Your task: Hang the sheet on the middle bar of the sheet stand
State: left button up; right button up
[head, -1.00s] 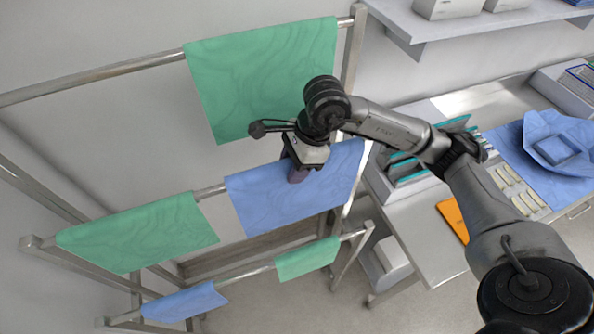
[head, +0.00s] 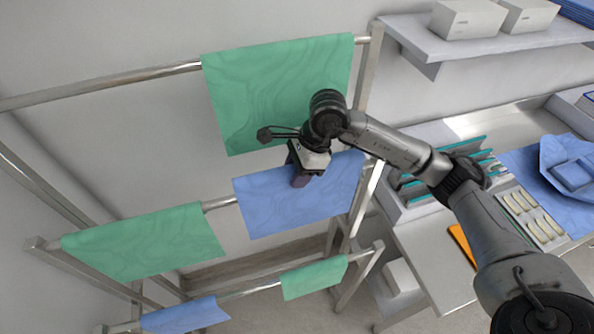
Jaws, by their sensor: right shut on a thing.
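The blue sheet (head: 270,207) lies over the right part of the sheet stand's middle bar (head: 219,203) and hangs down its front. My right gripper (head: 301,181) reaches in from the right and is shut on the blue sheet near its upper edge; the wrist hides the fingertips and part of that edge. A green sheet (head: 145,243) hangs on the left part of the same bar, with a short bare gap between the two. My left gripper is out of view.
A large green sheet (head: 240,90) hangs on the top bar (head: 110,82), behind my right wrist. A blue sheet (head: 185,315) and a green sheet (head: 314,277) hang on the low bar. At right are a workbench (head: 428,235) and a shelf (head: 480,38) with boxes.

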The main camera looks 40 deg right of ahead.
jog(key=shift+f+b, duration=1.4)
jog(key=shift+f, duration=0.6)
jog(key=shift+f+b, duration=0.1)
jog(key=shift+b, duration=0.2)
jog(key=o, duration=1.2)
jog(key=shift+o, duration=0.2)
jog(key=b+v, duration=0.1)
jog(key=v, duration=1.2)
jog(key=shift+d+r, duration=0.1)
jog(key=shift+r, duration=0.35)
